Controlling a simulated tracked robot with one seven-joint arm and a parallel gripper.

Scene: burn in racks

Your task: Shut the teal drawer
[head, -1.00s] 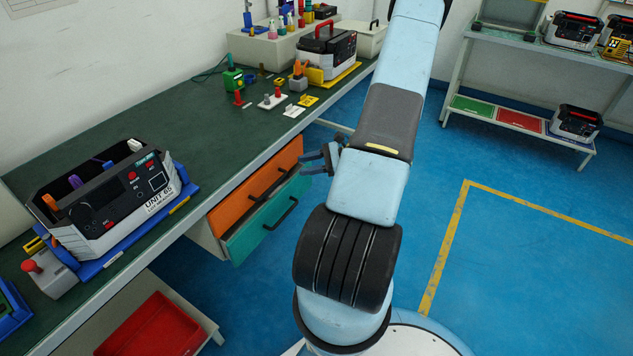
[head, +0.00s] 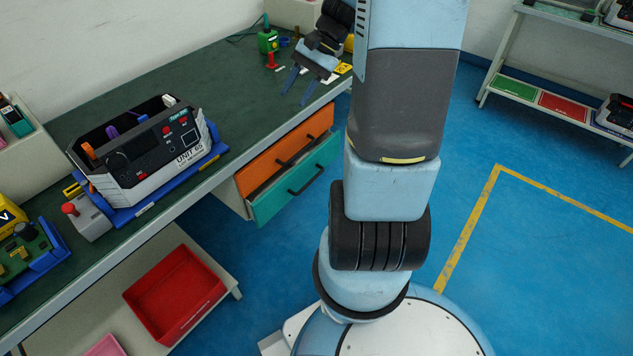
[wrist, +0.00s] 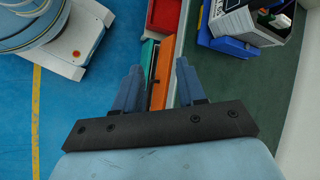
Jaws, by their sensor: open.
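The teal drawer (head: 297,190) is under the green-topped bench, pulled out, with a dark bar handle (head: 307,180) on its front. The orange drawer (head: 285,153) sits directly above it and is also out, a little less far. My gripper (head: 297,98) is open and empty, raised above the bench's front edge and apart from both drawers. In the wrist view the blue fingers (wrist: 158,67) spread over the drawers far below, with the teal drawer (wrist: 148,56) at the left and the orange drawer (wrist: 161,72) beside it.
A UNIT 65 case (head: 140,145) stands on a blue tray on the bench. A red bin (head: 175,292) lies on the lower shelf left of the drawers. Small coloured parts sit near my gripper on the bench. The blue floor (head: 270,265) before the drawers is clear.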

